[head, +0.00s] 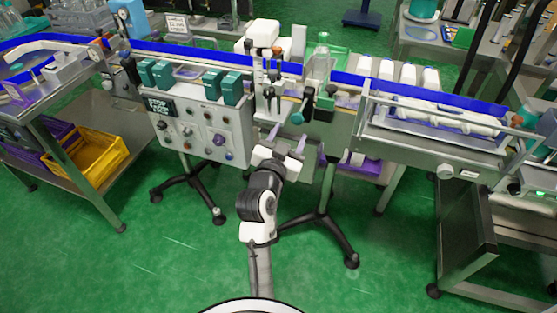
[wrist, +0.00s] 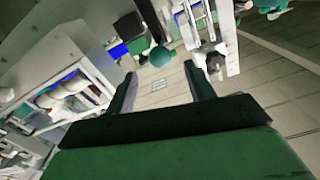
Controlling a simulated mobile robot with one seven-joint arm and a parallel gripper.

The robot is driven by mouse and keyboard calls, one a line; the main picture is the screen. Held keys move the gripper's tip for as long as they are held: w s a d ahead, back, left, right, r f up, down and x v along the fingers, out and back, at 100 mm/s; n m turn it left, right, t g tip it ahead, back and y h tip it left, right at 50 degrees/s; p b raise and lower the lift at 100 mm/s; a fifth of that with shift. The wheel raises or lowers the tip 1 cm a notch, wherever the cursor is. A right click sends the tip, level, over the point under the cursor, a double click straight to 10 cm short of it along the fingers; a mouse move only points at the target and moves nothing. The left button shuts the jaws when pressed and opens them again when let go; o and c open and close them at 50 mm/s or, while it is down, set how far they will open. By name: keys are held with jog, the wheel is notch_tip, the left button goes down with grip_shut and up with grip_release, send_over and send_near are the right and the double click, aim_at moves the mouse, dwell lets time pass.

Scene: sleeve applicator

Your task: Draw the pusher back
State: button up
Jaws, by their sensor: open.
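A teal ball knob (head: 297,118) sits on the front of the sleeve machine at the middle of the line; I take it as the pusher's handle, though its rod is hard to make out. My gripper (head: 287,139) is open and empty, just in front of and below the knob. In the wrist view the teal knob (wrist: 160,57) shows beyond the gap between my open fingers (wrist: 160,74), apart from them. A dark block with a green face (wrist: 131,35) is beside the knob there. The pusher's far end is hidden.
A grey control panel (head: 207,130) with buttons and teal boxes on top stands left of my arm. A metal-framed conveyor section (head: 425,140) is at the right. A yellow crate (head: 98,155) rests on the left cart. Green floor (head: 180,255) is free in front.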

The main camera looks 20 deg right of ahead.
jog(key=v, duration=0.9)
jog(key=shift+s+a, duration=0.15)
